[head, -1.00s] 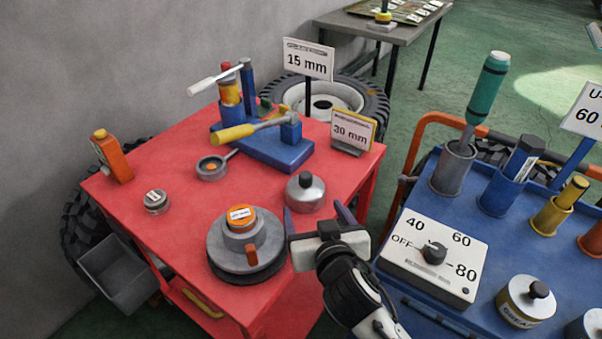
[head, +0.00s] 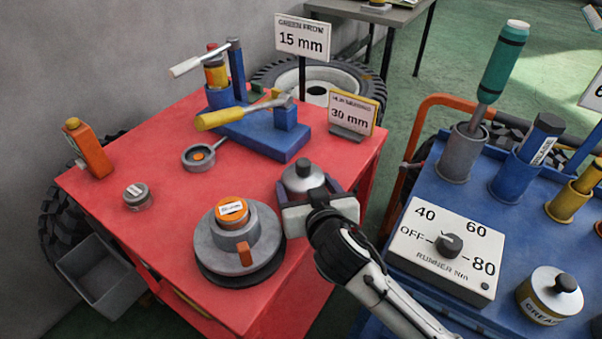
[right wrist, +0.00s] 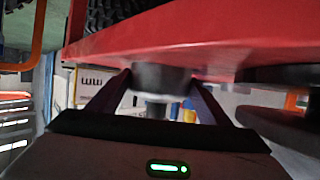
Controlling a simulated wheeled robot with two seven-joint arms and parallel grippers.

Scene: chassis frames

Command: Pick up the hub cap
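The hub cap, which I take to be the grey metal cylinder with a round knob (head: 302,177), stands upright on the red table near its right edge. My right gripper (head: 308,186) is at the hub cap, with one dark finger on each side of it. In the right wrist view, which shows the table upside down, the hub cap (right wrist: 160,78) sits between the two fingertips (right wrist: 160,82). The fingers are spread and small gaps seem to show beside it; contact is hard to tell. My left gripper is not in view.
A grey round hub with an orange top (head: 240,262) stands close left of my right gripper. A blue stand with tools (head: 262,138) and a 30 mm sign (head: 352,113) are behind. The blue cart with a dial box (head: 445,250) is at the right.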

